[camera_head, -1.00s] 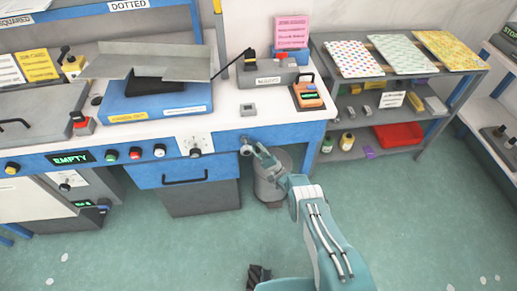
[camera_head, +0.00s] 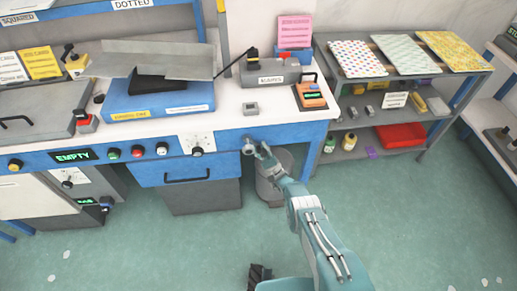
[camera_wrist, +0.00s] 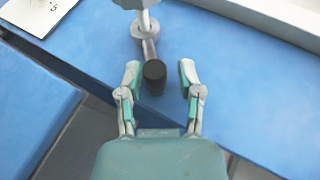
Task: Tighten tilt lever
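The tilt lever (camera_wrist: 150,50) is a short metal rod with a black knob, on a round grey mount on the blue front panel of the bench. In the head view its mount (camera_head: 248,147) shows small at the panel's right part. My gripper (camera_wrist: 160,73) is open, with one finger on each side of the black knob. Gaps show between the knob and both fingers. In the head view my gripper (camera_head: 258,151) is right beside the lever, and its fingers hide part of it.
A blue drawer (camera_head: 187,175) with a black handle is left of my gripper. A grey bin (camera_head: 273,180) stands on the floor behind my arm. A shelf rack (camera_head: 350,150) stands at the right. The green floor at the lower right is mostly clear.

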